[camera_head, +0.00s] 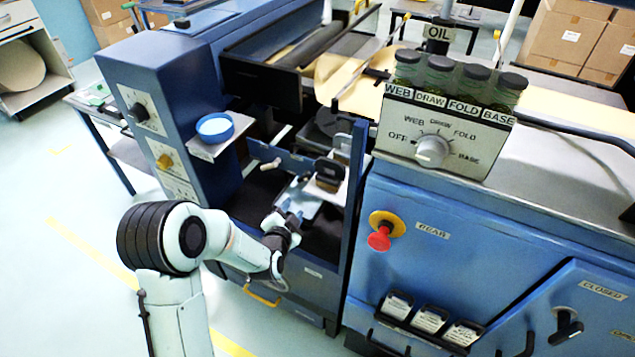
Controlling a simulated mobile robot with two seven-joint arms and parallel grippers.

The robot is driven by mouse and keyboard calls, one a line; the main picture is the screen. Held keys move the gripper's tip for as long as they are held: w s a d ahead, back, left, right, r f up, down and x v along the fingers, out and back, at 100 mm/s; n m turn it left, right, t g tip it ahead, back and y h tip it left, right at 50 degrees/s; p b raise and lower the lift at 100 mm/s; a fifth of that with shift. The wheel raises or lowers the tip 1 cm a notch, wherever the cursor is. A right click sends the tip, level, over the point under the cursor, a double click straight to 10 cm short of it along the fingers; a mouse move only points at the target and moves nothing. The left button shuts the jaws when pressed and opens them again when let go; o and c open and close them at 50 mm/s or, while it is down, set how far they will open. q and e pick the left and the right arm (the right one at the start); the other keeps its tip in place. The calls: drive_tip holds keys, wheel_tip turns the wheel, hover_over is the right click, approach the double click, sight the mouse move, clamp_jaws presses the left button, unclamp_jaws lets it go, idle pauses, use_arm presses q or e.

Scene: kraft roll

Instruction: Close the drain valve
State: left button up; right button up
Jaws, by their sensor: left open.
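A black turn handle (567,325) is on the blue cabinet front at the lower right, probably the drain valve. A CLOSED label is above it, and another label, partly cut off, is at the right edge. I cannot tell exactly which label the handle points to. My left gripper (290,212) is open and looks empty. It is in front of the machine's open bay, left of the blue cabinet and far from the handle. My right gripper is not in view.
A red button (380,237) on a yellow base sticks out of the cabinet (450,270). A grey selector box (443,135) carries several dark-capped oil bottles. A blue round dish (214,127) sits on a small shelf. The floor at the lower left is clear.

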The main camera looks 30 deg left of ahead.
sight(303, 180)
use_arm(q)
drive_tip(key=x, duration=0.4)
drive_tip(key=r+p+x, duration=0.1)
drive_tip(key=x, duration=0.4)
drive_tip(key=p+x, duration=0.1)
drive_tip(key=x, duration=0.3)
drive_tip(key=shift+w+a+r, duration=0.3)
drive_tip(key=shift+w+a, duration=0.05)
drive_tip(key=shift+w, duration=0.1)
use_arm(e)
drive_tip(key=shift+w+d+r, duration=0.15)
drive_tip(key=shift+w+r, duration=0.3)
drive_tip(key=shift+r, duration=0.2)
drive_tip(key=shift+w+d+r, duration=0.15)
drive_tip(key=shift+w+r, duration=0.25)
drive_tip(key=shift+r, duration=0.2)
use_arm(q)
clamp_jaws()
